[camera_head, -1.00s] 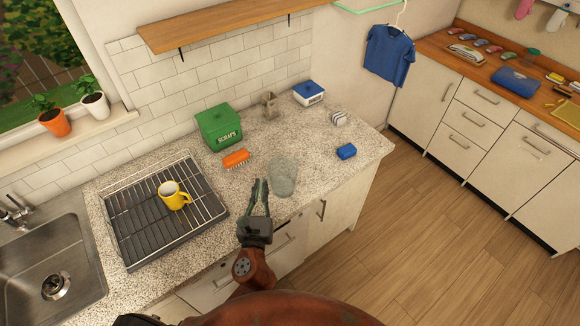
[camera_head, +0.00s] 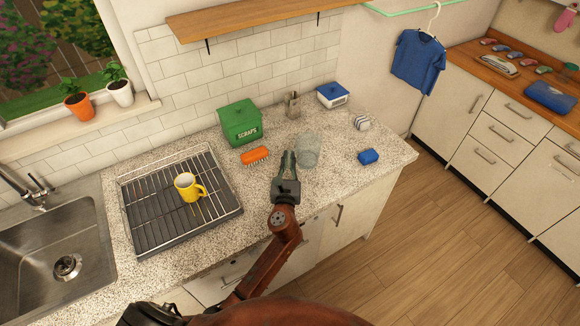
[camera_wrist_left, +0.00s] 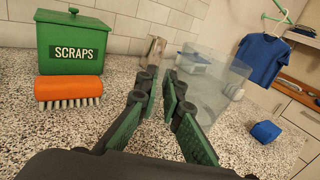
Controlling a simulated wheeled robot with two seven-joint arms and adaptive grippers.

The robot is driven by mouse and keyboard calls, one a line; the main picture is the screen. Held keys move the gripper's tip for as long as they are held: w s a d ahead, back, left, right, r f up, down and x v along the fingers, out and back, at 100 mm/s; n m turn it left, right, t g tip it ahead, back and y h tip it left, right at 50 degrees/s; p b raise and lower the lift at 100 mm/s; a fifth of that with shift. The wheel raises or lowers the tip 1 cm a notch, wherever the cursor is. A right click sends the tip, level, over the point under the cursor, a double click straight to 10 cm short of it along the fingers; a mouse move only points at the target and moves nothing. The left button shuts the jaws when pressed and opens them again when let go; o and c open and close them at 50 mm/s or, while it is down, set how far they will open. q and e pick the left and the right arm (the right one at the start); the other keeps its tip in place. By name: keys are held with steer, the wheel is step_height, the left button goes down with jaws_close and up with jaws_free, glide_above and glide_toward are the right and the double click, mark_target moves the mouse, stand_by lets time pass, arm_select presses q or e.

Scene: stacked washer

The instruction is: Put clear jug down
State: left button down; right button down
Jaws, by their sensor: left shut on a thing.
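The clear jug (camera_head: 308,150) is see-through and upright at the counter, between the orange brush and the blue sponge. In the left wrist view the jug (camera_wrist_left: 218,88) fills the space just right of the fingertips, with the counter showing through it. My left gripper (camera_head: 288,158) reaches it from the front left. Its green-padded fingers (camera_wrist_left: 160,88) are shut on the jug's near-left wall. I cannot tell for sure whether the jug's base touches the counter. My right gripper is not in view.
The speckled counter (camera_head: 335,172) is bare in front of the jug. Around it are a green scraps bin (camera_head: 240,124), an orange brush (camera_head: 254,155), a blue sponge (camera_head: 368,156) and a blue-lidded box (camera_head: 332,95). A drying rack (camera_head: 150,232) with a yellow mug (camera_head: 189,187) stands left.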

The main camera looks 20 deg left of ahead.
arm_select(q)
steer(key=shift+w+a+f+b, duration=0.1)
steer(key=shift+w+f+b, duration=0.2)
steer(key=shift+f, duration=0.5)
steer(key=shift+w+a+f+b, duration=0.1)
steer(key=shift+w+f+b, duration=0.15)
steer(key=shift+f+b, duration=0.4)
steer(key=shift+w+f+b, duration=0.15)
steer(key=shift+w+f, duration=0.1)
steer(key=shift+f, duration=0.7)
steer(key=shift+f, duration=0.2)
steer(key=c, duration=2.1)
jaws_free()
